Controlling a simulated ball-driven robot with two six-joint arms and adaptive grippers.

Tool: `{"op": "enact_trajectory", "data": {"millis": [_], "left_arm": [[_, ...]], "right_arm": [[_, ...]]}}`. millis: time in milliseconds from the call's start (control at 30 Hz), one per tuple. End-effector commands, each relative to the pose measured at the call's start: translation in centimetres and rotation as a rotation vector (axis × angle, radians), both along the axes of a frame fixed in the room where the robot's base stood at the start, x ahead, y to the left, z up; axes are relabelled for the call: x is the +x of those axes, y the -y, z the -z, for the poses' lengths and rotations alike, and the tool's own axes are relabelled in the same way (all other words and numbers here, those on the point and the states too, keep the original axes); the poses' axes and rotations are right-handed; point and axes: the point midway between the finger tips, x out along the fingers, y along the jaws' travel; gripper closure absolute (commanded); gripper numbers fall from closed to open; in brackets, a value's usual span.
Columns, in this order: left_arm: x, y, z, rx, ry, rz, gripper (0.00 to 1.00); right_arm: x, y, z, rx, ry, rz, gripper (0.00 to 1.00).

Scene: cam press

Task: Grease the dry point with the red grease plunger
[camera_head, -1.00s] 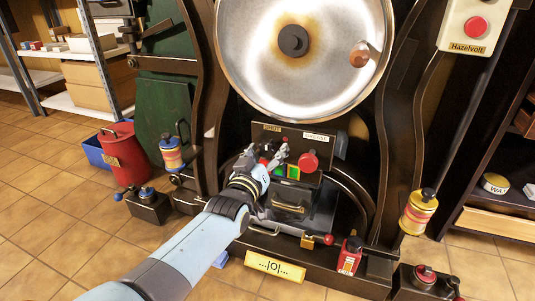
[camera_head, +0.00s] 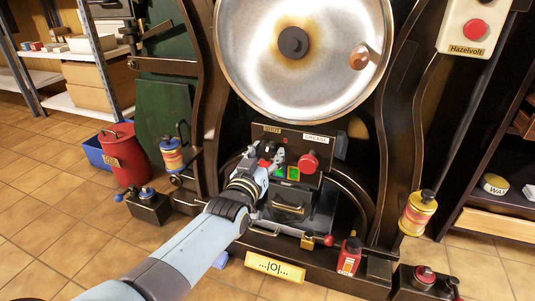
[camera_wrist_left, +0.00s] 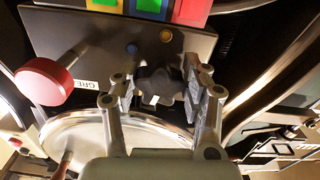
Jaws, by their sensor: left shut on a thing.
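The red grease plunger (camera_head: 308,162) is a round red knob on the dark panel (camera_head: 328,149), below a "GREASE" label (camera_head: 316,137). In the left wrist view it (camera_wrist_left: 44,81) stands to the left, apart from my fingers. My left gripper (camera_head: 272,152) is at the panel, left of the plunger. In the left wrist view my left gripper (camera_wrist_left: 159,92) is shut on a black knob (camera_wrist_left: 157,86) with a white pointer mark. I cannot tell which point is dry. My right gripper is not in view.
Coloured squares, including a green one (camera_head: 293,173), sit below the knob. A large metal disc (camera_head: 330,70) is above. A drawer with a handle (camera_head: 288,208) and a red oil can (camera_head: 349,256) are below.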

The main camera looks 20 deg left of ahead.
Motion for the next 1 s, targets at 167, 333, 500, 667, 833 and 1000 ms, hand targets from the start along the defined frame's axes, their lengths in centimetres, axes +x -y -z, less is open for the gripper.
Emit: {"op": "enact_trajectory", "data": {"millis": [167, 333, 500, 667, 833, 1000], "left_arm": [[-0.04, -0.14, 0.03, 0.163, 0.004, 0.000, 0.86], [-0.05, -0.24, 0.05, 0.325, 0.009, 0.000, 0.86], [-0.06, -0.33, 0.05, 0.477, 0.014, 0.000, 0.86], [-0.07, -0.39, 0.04, 0.600, 0.018, 0.000, 0.86], [-0.06, -0.44, 0.03, 0.702, 0.021, 0.001, 0.86], [-0.07, -0.49, 0.01, 0.767, 0.023, 0.001, 0.86]], "right_arm": [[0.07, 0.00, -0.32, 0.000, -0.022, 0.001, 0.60], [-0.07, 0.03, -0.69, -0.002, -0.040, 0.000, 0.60], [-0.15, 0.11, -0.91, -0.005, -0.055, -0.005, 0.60], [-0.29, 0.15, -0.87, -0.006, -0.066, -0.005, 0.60], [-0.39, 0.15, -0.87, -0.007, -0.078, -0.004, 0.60], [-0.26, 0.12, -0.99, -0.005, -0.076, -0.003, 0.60]]}}
